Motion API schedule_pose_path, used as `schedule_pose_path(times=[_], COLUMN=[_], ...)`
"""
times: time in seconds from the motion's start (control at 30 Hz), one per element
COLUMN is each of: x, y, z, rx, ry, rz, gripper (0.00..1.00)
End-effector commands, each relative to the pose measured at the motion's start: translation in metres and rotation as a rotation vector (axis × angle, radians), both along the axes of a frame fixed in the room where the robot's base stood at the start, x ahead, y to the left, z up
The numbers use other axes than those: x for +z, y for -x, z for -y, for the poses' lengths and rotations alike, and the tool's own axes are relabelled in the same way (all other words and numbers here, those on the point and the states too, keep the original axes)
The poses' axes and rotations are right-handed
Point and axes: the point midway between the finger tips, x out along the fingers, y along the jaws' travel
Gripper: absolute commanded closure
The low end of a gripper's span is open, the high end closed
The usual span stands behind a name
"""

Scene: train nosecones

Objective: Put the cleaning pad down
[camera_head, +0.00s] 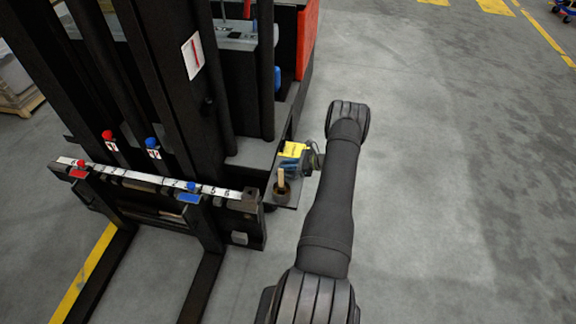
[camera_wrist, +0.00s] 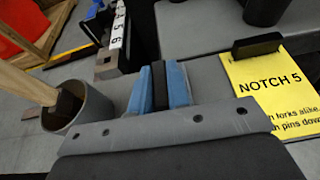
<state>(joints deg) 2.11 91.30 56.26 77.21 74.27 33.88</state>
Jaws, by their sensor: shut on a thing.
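My gripper (camera_wrist: 160,85) shows two blue fingers in the wrist view, close together on a narrow dark piece (camera_wrist: 160,84), which I take to be the cleaning pad. Its lower part is hidden behind the grey gripper body. In the head view my gripper (camera_head: 291,168) is low over the small grey side shelf (camera_head: 290,201) of the forklift, between the yellow card and the cup. The pad is too small to make out there. Whether the pad touches the shelf I cannot tell.
A brown-grey cup (camera_wrist: 84,108) with a wooden handle (camera_wrist: 25,82) in it stands left of the fingers. A yellow "NOTCH 5" card (camera_wrist: 270,100) under a black block (camera_wrist: 257,46) lies to the right. The forklift's numbered bar (camera_head: 150,180) carries red and blue markers.

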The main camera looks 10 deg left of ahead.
Motion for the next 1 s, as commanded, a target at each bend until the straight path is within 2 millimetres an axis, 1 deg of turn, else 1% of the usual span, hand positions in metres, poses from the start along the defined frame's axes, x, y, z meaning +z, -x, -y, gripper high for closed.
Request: schedule_pose_path(times=[0.07,0.37,0.4,0.5,0.83,0.93,1.0], x=[-0.005,-0.007,-0.007,-0.007,-0.009,-0.005,-0.001], y=[0.000,0.000,0.000,0.000,0.000,-0.001,-0.001], z=[0.000,0.000,0.000,0.000,0.000,0.010,0.021], rx=[-0.001,0.000,-0.001,0.000,0.000,-0.002,-0.004], ry=[0.000,0.000,0.000,0.000,0.000,0.000,0.000], rz=[0.001,0.000,0.001,0.001,0.000,0.002,0.001], gripper=[1.00,1.00,0.80,0.62,0.62,0.62,0.62])
